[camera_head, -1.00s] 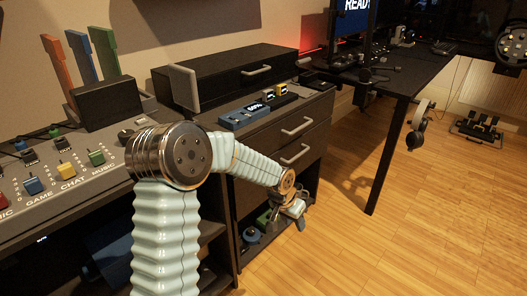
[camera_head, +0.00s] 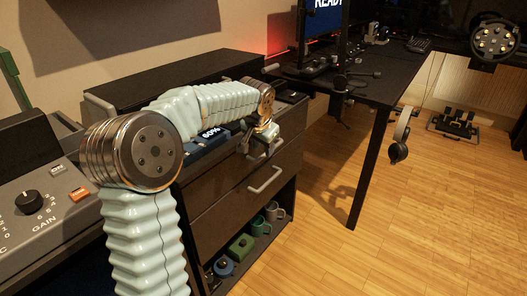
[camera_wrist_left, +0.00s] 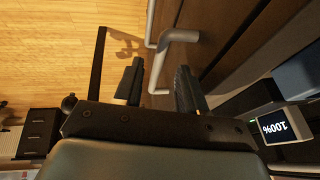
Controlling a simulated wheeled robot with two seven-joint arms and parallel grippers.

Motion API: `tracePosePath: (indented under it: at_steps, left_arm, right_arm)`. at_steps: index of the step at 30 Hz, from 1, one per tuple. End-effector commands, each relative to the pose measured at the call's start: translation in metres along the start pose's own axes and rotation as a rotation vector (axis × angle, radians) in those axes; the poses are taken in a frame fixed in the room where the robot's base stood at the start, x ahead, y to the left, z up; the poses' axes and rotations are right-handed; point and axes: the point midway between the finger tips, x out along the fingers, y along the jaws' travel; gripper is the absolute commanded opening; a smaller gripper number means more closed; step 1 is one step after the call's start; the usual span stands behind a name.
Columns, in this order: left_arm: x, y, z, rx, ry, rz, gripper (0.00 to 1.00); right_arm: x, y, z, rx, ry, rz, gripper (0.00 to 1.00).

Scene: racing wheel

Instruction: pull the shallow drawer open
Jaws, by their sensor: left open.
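The dark drawer cabinet stands mid-view in the head view, its shallow upper drawer (camera_head: 293,130) apparently shut. My left gripper (camera_head: 262,148) is at this drawer's front, by its grey bar handle, which the gripper largely hides in the head view. In the left wrist view the left gripper (camera_wrist_left: 160,85) is open, and the handle (camera_wrist_left: 160,68) lies between its two fingers. I cannot tell whether either finger touches it. The deeper lower drawer (camera_head: 225,215) has its own handle (camera_head: 266,180), below the gripper. My right gripper is not in view.
An open shelf below holds cups (camera_head: 272,212) and a green block (camera_head: 241,246). A desk leg (camera_head: 368,170) stands to the right. The floor before the drawers is clear.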

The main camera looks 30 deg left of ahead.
Motion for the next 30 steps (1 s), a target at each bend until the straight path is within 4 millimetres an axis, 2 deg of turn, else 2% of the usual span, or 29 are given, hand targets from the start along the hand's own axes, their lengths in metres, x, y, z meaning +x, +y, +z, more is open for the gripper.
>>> tracePosePath:
  at_steps: [3, 6, 16, 24, 30]
  left_arm:
    - [0.017, 0.0, 0.0, -0.001, -0.002, 0.0, 0.4]
    - [0.025, 0.0, 0.0, -0.001, -0.001, 0.0, 0.4]
    - [0.028, 0.0, 0.0, 0.0, 0.0, 0.0, 0.4]
    - [0.028, 0.0, 0.0, 0.0, 0.0, 0.0, 0.0]
    - [0.028, 0.0, 0.0, 0.0, 0.0, 0.0, 0.0]
  right_arm:
    - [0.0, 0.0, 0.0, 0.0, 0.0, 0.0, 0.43]
    - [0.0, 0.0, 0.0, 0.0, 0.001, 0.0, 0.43]
    - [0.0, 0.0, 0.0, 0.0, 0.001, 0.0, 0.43]
    - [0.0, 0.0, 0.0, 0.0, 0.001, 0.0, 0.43]
    - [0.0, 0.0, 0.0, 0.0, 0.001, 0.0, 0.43]
